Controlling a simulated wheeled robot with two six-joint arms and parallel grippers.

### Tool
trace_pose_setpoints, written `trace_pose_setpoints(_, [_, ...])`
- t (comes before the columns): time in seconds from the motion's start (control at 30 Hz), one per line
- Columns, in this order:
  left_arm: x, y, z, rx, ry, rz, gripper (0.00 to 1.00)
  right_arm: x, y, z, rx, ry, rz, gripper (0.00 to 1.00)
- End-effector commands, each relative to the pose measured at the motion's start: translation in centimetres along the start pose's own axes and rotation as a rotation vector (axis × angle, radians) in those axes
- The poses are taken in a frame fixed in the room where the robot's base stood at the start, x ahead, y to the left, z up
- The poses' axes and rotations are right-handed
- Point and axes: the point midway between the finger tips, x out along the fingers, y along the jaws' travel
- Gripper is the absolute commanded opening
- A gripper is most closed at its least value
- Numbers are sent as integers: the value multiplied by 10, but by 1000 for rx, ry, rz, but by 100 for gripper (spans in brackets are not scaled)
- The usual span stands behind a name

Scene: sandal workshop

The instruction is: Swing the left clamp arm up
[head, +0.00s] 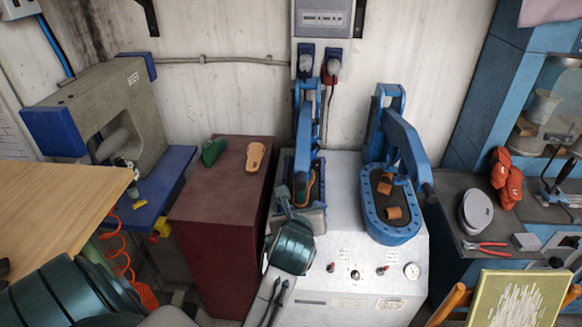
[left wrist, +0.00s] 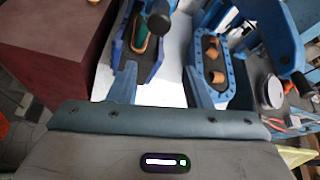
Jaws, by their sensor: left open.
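The left clamp arm (head: 307,130) is a narrow blue lever on the press bench. It reaches down over the left pad, where a dark sandal with an orange edge (head: 313,190) lies. In the left wrist view a round dark knob (left wrist: 158,22) on the clamp shows just above the sandal (left wrist: 141,40). My left gripper (head: 287,203) is open at the near left edge of the left pad, below the clamp arm. I see no clear grip on the clamp arm. The fingertips are small and hard to make out. My right gripper is not in view.
The right clamp arm (head: 407,150) stands beside an oval blue-rimmed pad (head: 392,238) holding brown pieces. A maroon cabinet (head: 222,180) at left carries a green sandal (head: 213,151) and a tan sole (head: 255,156). Gauge and knobs line the bench front.

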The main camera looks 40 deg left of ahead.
Motion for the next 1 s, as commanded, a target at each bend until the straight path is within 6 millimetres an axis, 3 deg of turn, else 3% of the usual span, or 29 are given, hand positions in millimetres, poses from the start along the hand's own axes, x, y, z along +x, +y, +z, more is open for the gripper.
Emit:
trace_pose_setpoints(0.03, [-13,-2,21,33,-22,2,45,-9,1,1,0,-2,0,36])
trace_pose_setpoints(0.1, [-23,-1,34,75,-41,6,45,-11,1,2,0,-2,0,36])
trace_pose_setpoints(0.27, [-24,0,41,112,-53,12,45,-12,1,3,0,-1,0,36])
trace_pose_setpoints(0.47, [3,1,44,116,-53,14,45,-20,2,2,0,-1,0,36])
trace_pose_setpoints(0.7, [50,1,46,114,-52,12,45,-35,3,1,0,-1,0,36])
trace_pose_setpoints(1.0, [78,1,45,110,-51,9,45,-42,3,0,0,-1,0,36])
